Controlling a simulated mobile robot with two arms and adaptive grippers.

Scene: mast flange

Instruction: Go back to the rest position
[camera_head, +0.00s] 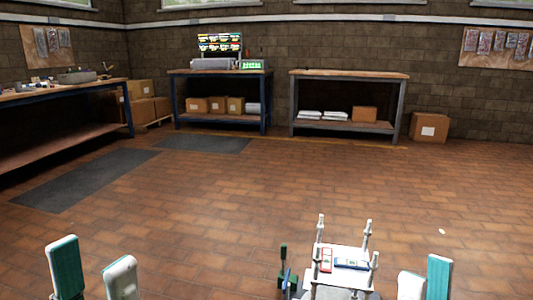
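My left gripper (92,277) shows at the bottom left, with two white and teal fingers standing apart and an empty gap between them. My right gripper (426,284) shows at the bottom right. Its two fingers look close together from this angle, and I cannot tell whether a gap lies between them. Nothing is seen held in either gripper. The lower parts of both are cut off by the picture's edge.
A small white stand (325,256) with upright posts, bearing red and blue items, is between my grippers, nearer the right one. A dark green-handled item (284,254) is beside it. Workbenches (350,73) line the walls. The brick-tiled floor (230,200) ahead is clear.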

